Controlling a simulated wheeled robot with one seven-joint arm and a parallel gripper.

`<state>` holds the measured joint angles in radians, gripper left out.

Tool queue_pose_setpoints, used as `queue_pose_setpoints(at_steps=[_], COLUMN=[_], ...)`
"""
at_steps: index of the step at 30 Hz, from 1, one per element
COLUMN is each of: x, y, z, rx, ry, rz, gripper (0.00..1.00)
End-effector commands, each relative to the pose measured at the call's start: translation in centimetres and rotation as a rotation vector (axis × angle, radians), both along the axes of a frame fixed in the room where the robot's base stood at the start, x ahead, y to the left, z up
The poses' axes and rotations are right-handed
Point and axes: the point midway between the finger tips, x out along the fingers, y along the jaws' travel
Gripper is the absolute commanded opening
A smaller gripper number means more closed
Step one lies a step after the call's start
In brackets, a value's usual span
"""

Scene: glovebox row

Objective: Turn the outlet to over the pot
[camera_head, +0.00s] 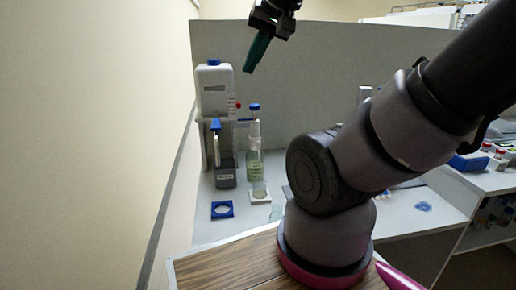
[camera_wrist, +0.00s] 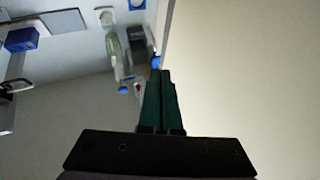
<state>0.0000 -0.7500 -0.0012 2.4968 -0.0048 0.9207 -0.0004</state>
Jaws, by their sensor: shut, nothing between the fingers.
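My gripper (camera_head: 250,69) has green fingers, shut and empty, pointing down high above the bench. Its fingers also show in the wrist view (camera_wrist: 160,74). Behind and below stands a white dispenser unit (camera_head: 214,92) with a blue cap and a red knob. Below it are a dark labelled bottle (camera_head: 226,174) with a blue-topped upright part (camera_head: 216,142), and a clear bottle with greenish liquid (camera_head: 254,168) under a blue-capped top (camera_head: 254,108). A small round pot-like thing (camera_head: 260,191) sits on a white square. I cannot tell which part is the outlet or where it points.
A blue square with a round pale middle (camera_head: 222,209) lies on the bench near the left wall (camera_head: 110,130). A grey partition (camera_head: 310,75) stands behind. My arm hides the middle of the bench. Another bench with small items (camera_head: 488,160) is at the right.

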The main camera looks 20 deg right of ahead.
Motion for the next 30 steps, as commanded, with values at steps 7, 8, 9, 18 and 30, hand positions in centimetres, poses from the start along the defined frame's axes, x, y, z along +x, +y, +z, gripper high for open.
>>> queue_pose_setpoints(at_steps=[7,8,9,18,30], x=[1.1,1.6,2.5,12.5,24.8], y=[-0.3,-0.4,-0.7,-4.3,-11.2], z=[0.0,0.0,0.0,-2.6,-13.7], rx=[0.005,0.008,0.013,0.051,0.060], ry=[0.025,0.037,0.056,0.267,0.533], rz=[-0.020,-0.029,-0.046,-0.246,-0.537], gripper=[0.57,0.57,0.57,0.57,0.57])
